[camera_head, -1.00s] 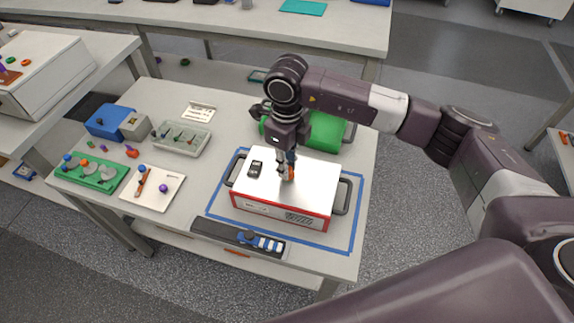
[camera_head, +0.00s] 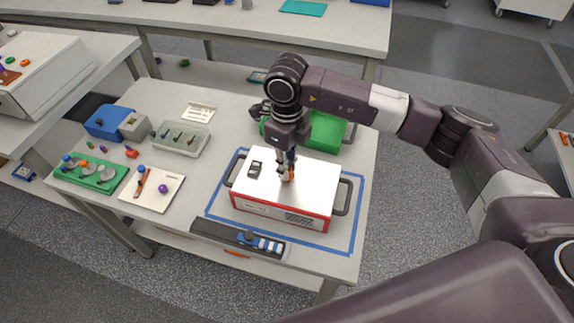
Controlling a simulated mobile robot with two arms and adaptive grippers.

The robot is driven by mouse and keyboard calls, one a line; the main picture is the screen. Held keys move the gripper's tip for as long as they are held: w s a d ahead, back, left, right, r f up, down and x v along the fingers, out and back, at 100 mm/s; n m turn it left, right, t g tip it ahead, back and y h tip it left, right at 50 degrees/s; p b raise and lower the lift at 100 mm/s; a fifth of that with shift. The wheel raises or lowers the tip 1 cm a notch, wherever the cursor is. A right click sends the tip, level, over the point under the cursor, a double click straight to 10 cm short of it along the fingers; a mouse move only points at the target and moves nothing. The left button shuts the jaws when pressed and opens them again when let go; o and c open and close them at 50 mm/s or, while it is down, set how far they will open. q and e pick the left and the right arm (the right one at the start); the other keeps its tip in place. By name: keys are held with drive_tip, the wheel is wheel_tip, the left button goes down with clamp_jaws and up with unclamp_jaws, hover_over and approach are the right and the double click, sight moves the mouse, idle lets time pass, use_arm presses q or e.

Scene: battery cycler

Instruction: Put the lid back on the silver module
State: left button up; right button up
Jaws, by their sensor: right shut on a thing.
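The silver module (camera_head: 285,208) is a low box with red trim and a dark grille at the front. Dark handles stand at its left and right sides. A flat white lid (camera_head: 316,183) covers its top and looks level, with no clear gap along the visible edges. My right gripper (camera_head: 287,176) points straight down at the lid's middle and is shut. The part it grips is small and largely hidden by the fingers; some orange shows there. A small black item (camera_head: 254,169) sits on the lid's left part. My left gripper is not in view.
Blue tape (camera_head: 352,220) frames the module on the table. A black tray with blue pieces (camera_head: 240,239) lies in front. A green object (camera_head: 327,130) stands behind. A clear bin (camera_head: 181,139), white plate (camera_head: 166,202) and green rack (camera_head: 88,181) are at left.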

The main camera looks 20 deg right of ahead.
drive_tip(key=shift+f+b, duration=0.15)
drive_tip(key=shift+b, duration=0.4)
idle(0.9)
drive_tip(key=o, duration=0.8)
drive_tip(key=shift+o, duration=0.7)
drive_tip(key=o, duration=0.4)
drive_tip(key=shift+c, duration=0.2)
drive_tip(key=shift+r+p, duration=1.75)
drive_tip(key=shift+r, duration=1.8)
